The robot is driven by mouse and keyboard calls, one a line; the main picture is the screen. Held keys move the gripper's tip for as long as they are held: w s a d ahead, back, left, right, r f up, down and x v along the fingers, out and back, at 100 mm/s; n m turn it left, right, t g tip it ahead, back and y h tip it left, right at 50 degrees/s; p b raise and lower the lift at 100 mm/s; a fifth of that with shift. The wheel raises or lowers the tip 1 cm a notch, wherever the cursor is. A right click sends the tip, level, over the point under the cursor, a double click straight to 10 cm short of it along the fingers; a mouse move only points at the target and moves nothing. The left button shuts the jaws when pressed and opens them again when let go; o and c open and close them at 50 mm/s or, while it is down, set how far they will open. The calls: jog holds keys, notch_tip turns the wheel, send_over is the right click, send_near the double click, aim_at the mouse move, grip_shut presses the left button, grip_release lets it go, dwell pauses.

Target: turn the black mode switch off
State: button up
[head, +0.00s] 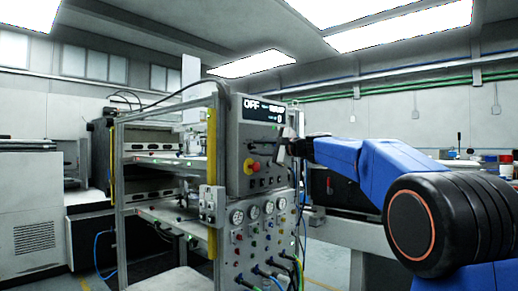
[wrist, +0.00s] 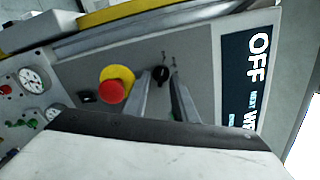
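The black mode switch (wrist: 160,74) is a small round knob on the grey control panel (wrist: 205,85), with small marks beside it. In the wrist view my gripper (wrist: 160,76) has its two fingers apart, one on each side of the knob. Whether either finger touches it I cannot tell. In the head view my gripper (head: 284,146) is at the panel's right side, and the switch is hidden there. A dark display (wrist: 250,85) on the panel reads OFF in large letters; it also shows in the head view (head: 262,110).
A red emergency button on a yellow ring (wrist: 114,85) sits close beside my left finger. A small black control (wrist: 87,97) is farther left. Gauges (head: 253,211) and hoses (head: 270,274) are below the panel. A yellow post (head: 212,180) stands left of it.

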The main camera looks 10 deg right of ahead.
jog(key=shift+s, duration=0.1)
jog(key=v, duration=1.7)
jog(key=shift+d, duration=0.15)
